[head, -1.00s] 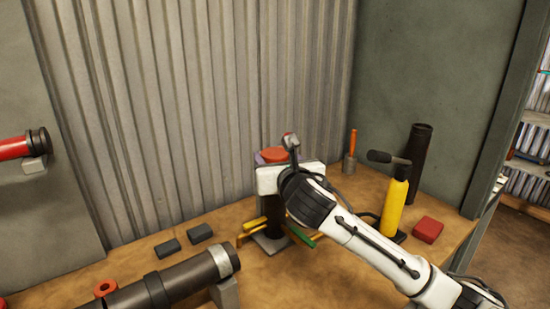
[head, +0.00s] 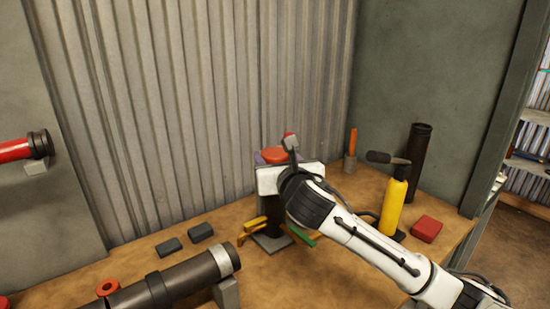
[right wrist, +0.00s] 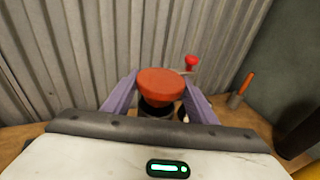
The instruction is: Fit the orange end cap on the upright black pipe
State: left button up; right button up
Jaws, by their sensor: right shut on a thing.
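The orange end cap (head: 275,155) is between the fingers of my right gripper (right wrist: 158,96), which is shut on it. The cap also shows in the right wrist view (right wrist: 160,83), its broad top facing up, a purple finger on each side. The upright black pipe (head: 271,222) stands below the gripper body, which hides most of it. In the right wrist view dark pipe (right wrist: 155,108) shows directly under the cap. I cannot tell whether the cap is seated on the pipe or just above it. My left gripper is not in view.
Yellow and green handles (head: 301,236) stick out around the pipe's foot. A yellow bottle (head: 394,205), a tall black tube (head: 418,160) and a red block (head: 426,229) stand right. A large dark pipe (head: 185,283) lies front left. Corrugated wall (head: 200,100) rises close behind.

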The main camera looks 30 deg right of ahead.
jog(key=shift+f+b, duration=0.4)
jog(key=shift+f, duration=1.35)
jog(key=o, duration=1.3)
jog(key=shift+f, duration=0.1)
jog(key=shift+s, duration=0.1)
jog(key=v, duration=1)
jog(key=shift+s, duration=0.1)
